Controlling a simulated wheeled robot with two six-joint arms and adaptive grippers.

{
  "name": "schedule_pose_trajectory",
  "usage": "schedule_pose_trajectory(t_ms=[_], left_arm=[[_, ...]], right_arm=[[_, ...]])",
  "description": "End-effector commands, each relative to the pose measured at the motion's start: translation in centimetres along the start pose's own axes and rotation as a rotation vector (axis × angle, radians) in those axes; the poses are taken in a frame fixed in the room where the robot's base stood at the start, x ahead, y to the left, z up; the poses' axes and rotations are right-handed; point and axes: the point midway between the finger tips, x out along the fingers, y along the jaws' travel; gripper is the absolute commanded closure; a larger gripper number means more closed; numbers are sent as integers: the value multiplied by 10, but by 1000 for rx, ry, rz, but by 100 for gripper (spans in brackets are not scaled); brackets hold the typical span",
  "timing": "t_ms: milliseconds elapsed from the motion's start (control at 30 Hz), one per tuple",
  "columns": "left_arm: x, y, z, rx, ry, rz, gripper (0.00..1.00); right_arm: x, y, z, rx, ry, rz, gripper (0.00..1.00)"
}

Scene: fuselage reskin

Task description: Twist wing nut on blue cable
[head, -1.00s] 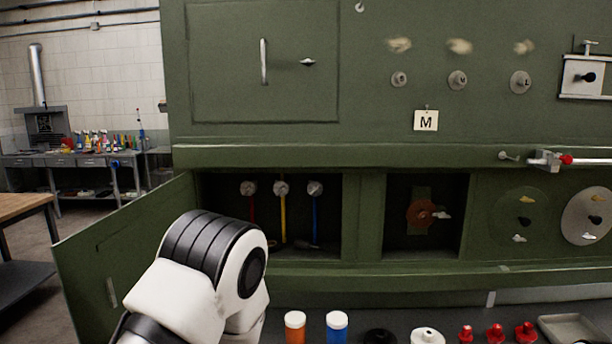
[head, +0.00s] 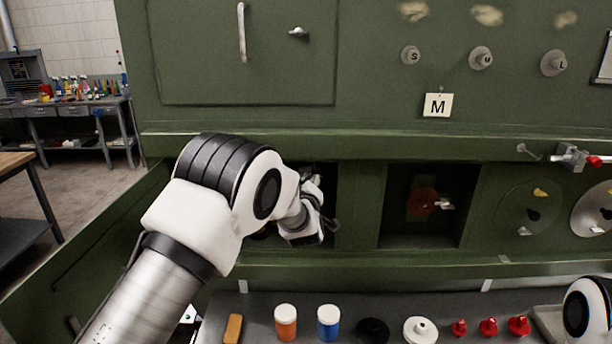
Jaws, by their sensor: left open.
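My left arm reaches from the lower left into the open recess (head: 331,178) in the green panel. My left gripper (head: 328,222) is open at the right part of this recess, small and dark against the shadow. The blue cable and its wing nut are hidden behind my arm and wrist, so I cannot tell whether the gripper touches them. The red and yellow cables are hidden too. Of my right arm only a white and black link shows at the lower right edge; its gripper is out of view.
A second recess with a red-brown round part (head: 424,204) lies to the right. On the grey ledge stand an orange jar (head: 286,324), a blue jar (head: 328,324), a black part (head: 373,331), a white part (head: 420,330) and red parts (head: 488,327). An open door hangs at the left.

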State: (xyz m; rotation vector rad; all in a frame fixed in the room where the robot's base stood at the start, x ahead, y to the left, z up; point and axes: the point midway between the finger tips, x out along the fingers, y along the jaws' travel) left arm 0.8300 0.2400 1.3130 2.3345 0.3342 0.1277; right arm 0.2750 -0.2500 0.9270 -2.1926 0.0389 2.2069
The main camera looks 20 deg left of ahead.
Motion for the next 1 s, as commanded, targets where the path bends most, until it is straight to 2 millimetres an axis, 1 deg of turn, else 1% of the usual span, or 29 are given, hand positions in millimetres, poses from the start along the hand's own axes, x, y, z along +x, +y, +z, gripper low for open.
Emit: schedule_pose_trajectory(t_ms=[133,167,200,267,300,333,767,1000], left_arm=[[0,0,0,1,0,1,38],[0,0,0,1,0,1,45],[0,0,0,1,0,1,59],[0,0,0,1,0,1,80],[0,1,0,1,0,2,94],[0,1,0,1,0,2,97],[0,1,0,11,2,4,97],[0,1,0,87,3,6,98]], right_arm=[[1,0,0,0,-1,0,100],[1,0,0,0,-1,0,100],[1,0,0,0,-1,0,100],[1,0,0,0,-1,0,100],[1,0,0,0,-1,0,100],[1,0,0,0,-1,0,100],[2,0,0,0,-1,0,100],[11,0,0,0,-1,0,100]])
